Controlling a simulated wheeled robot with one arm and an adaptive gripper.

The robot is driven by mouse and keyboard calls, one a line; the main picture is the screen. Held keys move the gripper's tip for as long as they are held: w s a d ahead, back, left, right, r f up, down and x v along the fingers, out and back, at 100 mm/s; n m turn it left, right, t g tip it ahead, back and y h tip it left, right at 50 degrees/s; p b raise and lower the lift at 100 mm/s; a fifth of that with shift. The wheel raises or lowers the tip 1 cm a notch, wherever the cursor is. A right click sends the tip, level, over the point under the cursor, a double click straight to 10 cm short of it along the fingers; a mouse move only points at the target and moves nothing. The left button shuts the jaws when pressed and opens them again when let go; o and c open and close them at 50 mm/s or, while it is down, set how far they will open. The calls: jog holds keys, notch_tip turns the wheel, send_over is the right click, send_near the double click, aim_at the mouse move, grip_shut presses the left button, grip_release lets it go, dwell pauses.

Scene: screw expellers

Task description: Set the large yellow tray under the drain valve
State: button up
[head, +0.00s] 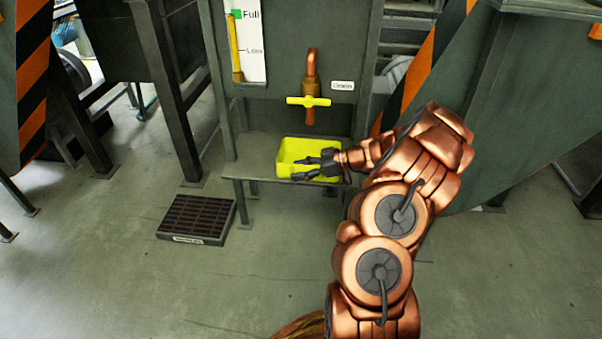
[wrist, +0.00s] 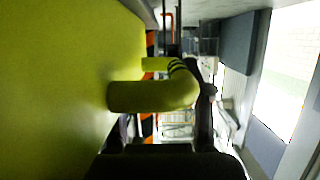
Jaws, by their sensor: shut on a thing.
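The large yellow tray (head: 291,148) is at the small grey shelf, below the drain valve (head: 310,88). The valve is a copper pipe with a yellow cross handle, and its outlet points down over the tray. I cannot tell whether the tray rests fully on the shelf. My gripper (head: 314,168) is at the tray's front side, shut on its handle. In the wrist view the tray's yellow wall (wrist: 60,90) fills the left, and its tubular handle (wrist: 150,97) runs to my dark fingers. The gripper hides part of the tray's front.
The shelf (head: 258,150) projects from a grey tank with a level gauge (head: 250,45). A dark floor grate (head: 196,219) lies left of the shelf. Grey legs stand at left, and a striped sloping panel (head: 520,110) is close on the right. The floor in front is clear.

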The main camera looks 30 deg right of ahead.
jog(key=o, duration=1.3)
